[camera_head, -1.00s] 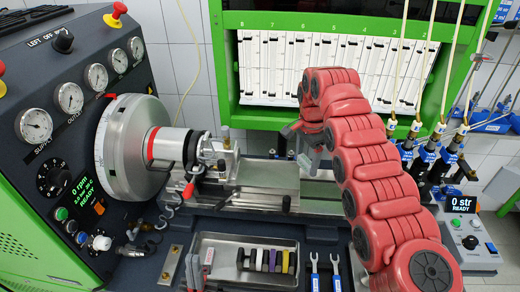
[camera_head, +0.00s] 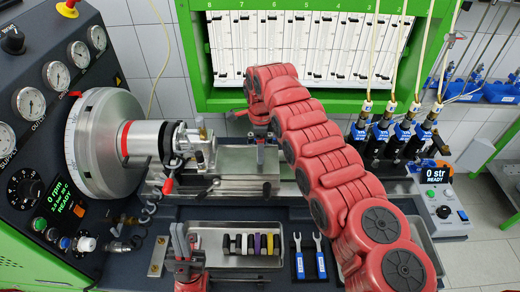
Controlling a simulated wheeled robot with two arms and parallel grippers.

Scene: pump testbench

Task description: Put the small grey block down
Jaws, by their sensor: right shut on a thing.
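My right arm comes in from the right and bends over the bench, with its gripper (camera_head: 261,140) pointing down over the flat metal bed right of the pump. It is shut on the small grey block, which is mostly hidden by the fingers and hard to make out against the grey bed (camera_head: 235,160). I cannot tell whether the block touches the bed. My left gripper (camera_head: 186,240) is low at the left front, beside the tray, with its fingers pointing up, apart and empty.
A metal tray (camera_head: 215,261) with several coloured blocks stands at the front. Two blue-handled wrenches (camera_head: 309,262) lie right of it. The pump testbench with its large disc (camera_head: 95,145) and gauges fills the left. Blue-bodied injectors (camera_head: 385,135) stand at the right.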

